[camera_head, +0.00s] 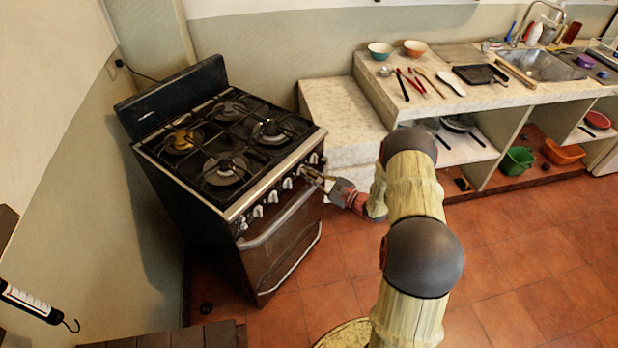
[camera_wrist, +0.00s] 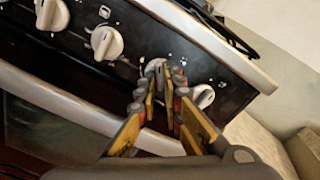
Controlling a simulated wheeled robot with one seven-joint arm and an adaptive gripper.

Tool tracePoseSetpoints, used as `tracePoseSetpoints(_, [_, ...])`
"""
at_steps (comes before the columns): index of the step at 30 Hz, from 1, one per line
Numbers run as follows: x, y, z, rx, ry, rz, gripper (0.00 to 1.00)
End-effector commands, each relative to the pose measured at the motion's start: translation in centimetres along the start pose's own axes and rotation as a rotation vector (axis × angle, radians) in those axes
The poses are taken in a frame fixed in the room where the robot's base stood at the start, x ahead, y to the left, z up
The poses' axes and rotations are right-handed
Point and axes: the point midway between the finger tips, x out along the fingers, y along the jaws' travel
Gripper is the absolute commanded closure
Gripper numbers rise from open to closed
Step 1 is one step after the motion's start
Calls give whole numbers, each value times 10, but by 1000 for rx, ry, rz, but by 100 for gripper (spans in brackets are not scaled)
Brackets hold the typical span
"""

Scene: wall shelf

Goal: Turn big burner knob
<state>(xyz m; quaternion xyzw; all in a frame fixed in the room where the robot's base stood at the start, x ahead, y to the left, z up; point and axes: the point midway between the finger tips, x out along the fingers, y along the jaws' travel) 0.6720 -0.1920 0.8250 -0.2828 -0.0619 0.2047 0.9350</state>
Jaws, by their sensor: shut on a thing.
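The black stove (camera_head: 213,160) stands at the left in the head view, with a row of pale burner knobs along its front panel. My gripper (camera_head: 307,173) reaches the right part of this row from the right. In the wrist view my gripper (camera_wrist: 165,72) is shut on a pale burner knob (camera_wrist: 153,64), which the fingertips partly hide. One knob (camera_wrist: 203,96) is to the right of the fingers, partly behind them. Another knob (camera_wrist: 107,43) is to the left, clear of them. I cannot tell how far the held knob is turned.
The silver oven door handle (camera_head: 280,219) runs below the knobs, close under my gripper. Burners and grates cover the stove top. A pale low block (camera_head: 340,110) and a counter (camera_head: 470,95) with utensils stand to the right. The tiled floor (camera_head: 510,240) is mostly clear.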

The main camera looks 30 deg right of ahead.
Motion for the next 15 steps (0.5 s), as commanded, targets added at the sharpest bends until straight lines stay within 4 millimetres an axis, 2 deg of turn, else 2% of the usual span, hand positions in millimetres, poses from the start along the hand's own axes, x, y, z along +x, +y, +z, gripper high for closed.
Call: tracePoseSetpoints(15, [0, 2, -3, -487, 0, 0, 100])
